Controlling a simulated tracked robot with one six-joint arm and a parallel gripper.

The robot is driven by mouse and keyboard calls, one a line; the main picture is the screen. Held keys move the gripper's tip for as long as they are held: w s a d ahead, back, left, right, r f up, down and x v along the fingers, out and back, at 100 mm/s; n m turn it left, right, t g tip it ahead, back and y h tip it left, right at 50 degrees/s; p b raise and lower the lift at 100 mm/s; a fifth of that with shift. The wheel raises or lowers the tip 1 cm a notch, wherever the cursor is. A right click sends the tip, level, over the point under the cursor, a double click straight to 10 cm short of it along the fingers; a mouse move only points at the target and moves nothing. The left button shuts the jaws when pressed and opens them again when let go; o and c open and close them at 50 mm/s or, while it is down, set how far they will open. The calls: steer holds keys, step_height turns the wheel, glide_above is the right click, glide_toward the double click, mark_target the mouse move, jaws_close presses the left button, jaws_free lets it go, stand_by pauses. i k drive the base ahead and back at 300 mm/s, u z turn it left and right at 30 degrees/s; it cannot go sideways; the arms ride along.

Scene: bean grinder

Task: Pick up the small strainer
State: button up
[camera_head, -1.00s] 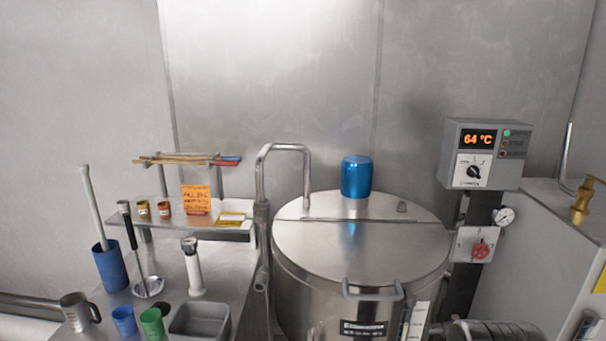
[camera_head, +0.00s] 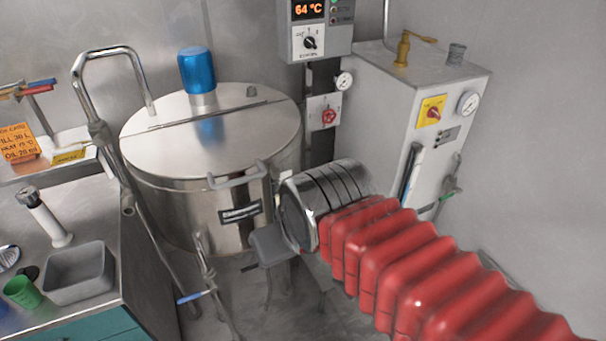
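I cannot pick out the small strainer for certain. A round, shiny metal tool head (camera_head: 8,257) shows at the left edge, on the steel counter; its handle is out of view, and I cannot tell whether it is the strainer. My arm, with a red bellows sleeve and a ribbed metal wrist, reaches in from the lower right. My gripper (camera_head: 265,248), a grey part beyond the wrist, is in front of the steel tank, well right of the counter. Its fingers are not clear, and I see nothing held in it.
A grey bin (camera_head: 80,275), a green cup (camera_head: 22,292) and a white-bodied upright tool (camera_head: 45,218) stand on the counter (camera_head: 25,225). The lidded steel tank (camera_head: 205,140) and its bent pipe (camera_head: 78,75) stand between counter and arm. A grey cabinet (camera_head: 400,105) is at right.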

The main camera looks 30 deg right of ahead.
mark_target(454, 59)
steer(key=z, duration=1.45)
